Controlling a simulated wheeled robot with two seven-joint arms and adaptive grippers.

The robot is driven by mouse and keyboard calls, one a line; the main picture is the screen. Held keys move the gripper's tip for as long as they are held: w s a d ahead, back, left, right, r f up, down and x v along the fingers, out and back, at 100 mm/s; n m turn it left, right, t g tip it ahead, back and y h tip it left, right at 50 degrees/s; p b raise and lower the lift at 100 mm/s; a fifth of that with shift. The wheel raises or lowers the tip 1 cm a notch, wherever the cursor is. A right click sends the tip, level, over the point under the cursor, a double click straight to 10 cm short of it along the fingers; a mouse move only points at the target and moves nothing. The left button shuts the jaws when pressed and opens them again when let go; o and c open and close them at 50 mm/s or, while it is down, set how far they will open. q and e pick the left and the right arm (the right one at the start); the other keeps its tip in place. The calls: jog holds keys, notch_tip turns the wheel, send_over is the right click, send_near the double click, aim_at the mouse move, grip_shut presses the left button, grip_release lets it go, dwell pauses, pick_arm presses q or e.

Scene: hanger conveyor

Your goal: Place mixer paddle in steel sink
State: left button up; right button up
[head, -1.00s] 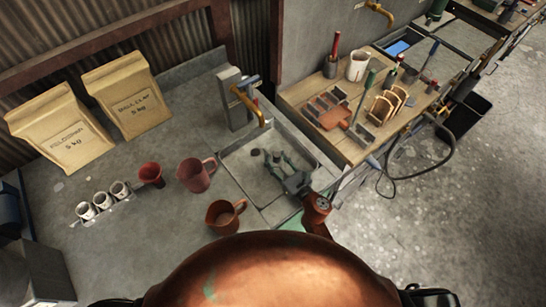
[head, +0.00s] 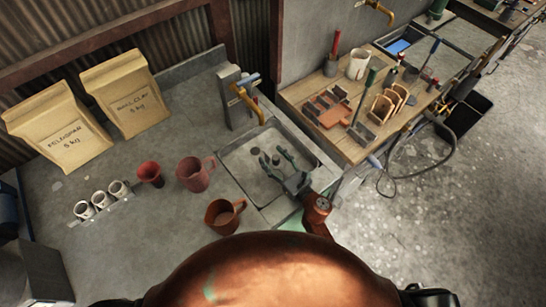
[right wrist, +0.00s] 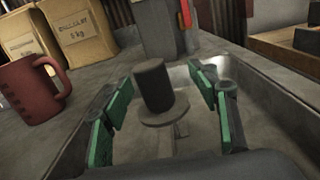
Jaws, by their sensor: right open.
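The steel sink (head: 231,163) is a shallow rectangular basin in the middle of the head view, and its rim also shows in the right wrist view (right wrist: 262,75). My right gripper (head: 272,156) is over the basin with its fingers spread. In the right wrist view, a dark upright cylinder (right wrist: 153,88) above a pale disc stands between the open green-padded fingers (right wrist: 161,84), with gaps on both sides. It looks like the handle end of the mixer paddle; its lower part is mostly hidden. My left gripper is out of view.
A brass tap (head: 247,98) reaches over the sink's back edge. A red-brown jug (head: 195,174) and another jug (head: 222,216) stand left of it.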

jog(key=shift+r+p, duration=0.55)
jog(key=shift+p, duration=0.1)
jog(key=shift+s+d+r, duration=0.15)
jog(key=shift+d, duration=0.05)
jog(key=b+v, duration=0.1)
jog(key=v, duration=1)
jog(key=shift+s, duration=0.25)
jog(key=shift+d, duration=0.15)
